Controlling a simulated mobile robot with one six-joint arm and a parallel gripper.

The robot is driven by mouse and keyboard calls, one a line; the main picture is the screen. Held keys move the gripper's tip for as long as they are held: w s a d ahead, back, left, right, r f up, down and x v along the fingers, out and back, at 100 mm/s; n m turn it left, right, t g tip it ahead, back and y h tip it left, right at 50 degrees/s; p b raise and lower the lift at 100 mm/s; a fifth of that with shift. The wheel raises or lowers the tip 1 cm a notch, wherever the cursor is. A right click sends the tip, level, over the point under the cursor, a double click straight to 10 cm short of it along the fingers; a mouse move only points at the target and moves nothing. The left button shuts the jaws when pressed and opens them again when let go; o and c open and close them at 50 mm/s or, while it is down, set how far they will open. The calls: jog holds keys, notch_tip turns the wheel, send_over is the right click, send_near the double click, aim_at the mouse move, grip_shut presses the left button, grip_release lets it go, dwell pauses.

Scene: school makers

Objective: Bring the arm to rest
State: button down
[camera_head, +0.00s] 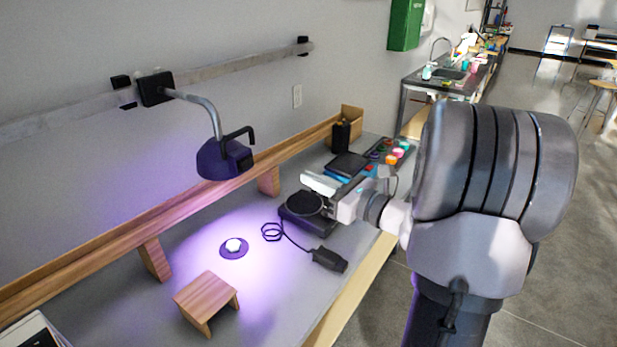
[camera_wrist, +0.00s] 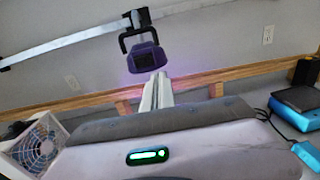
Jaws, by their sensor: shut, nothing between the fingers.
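My arm reaches from the right of the head view out over the workbench (camera_head: 200,310). My gripper (camera_head: 316,183) is above the bench, near a dark flat device with a round black top (camera_head: 305,204). In the wrist view my gripper (camera_wrist: 157,88) shows as pale fingers close together, with nothing between them. The purple lamp (camera_wrist: 146,57) appears just beyond the fingertips there. In the head view the lamp (camera_head: 224,158) hangs left of my gripper, clearly apart from it.
A small wooden stand (camera_head: 207,297) and a white piece on a round dark pad (camera_head: 234,246) lie under the lamp's light. A wooden shelf rail (camera_head: 110,240) runs along the wall. A black box (camera_head: 347,165) and coloured pots (camera_head: 392,157) are behind my gripper. A fan unit (camera_wrist: 33,148) is at left.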

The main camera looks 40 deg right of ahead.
jog(key=s+a+n+g+y, duration=0.3)
jog(key=a+n+g, duration=0.25)
jog(key=a, duration=0.65)
jog(key=s+a+n+g+y, duration=0.2)
jog(key=s+a+n+g, duration=0.15)
jog(key=a+n, duration=0.6)
jog(key=s+a+f+n+g+h, duration=0.1)
jog(key=s+a+n+h, duration=0.2)
jog(key=s+n, duration=0.4)
jog(key=s+a+f+n+g+h, duration=0.1)
jog(key=s+a+f+n+h, duration=0.1)
jog(key=s+a+n+h, duration=0.2)
jog(key=s+n, duration=0.3)
jog(key=shift+f+g, duration=0.25)
jog(key=shift+g, duration=0.05)
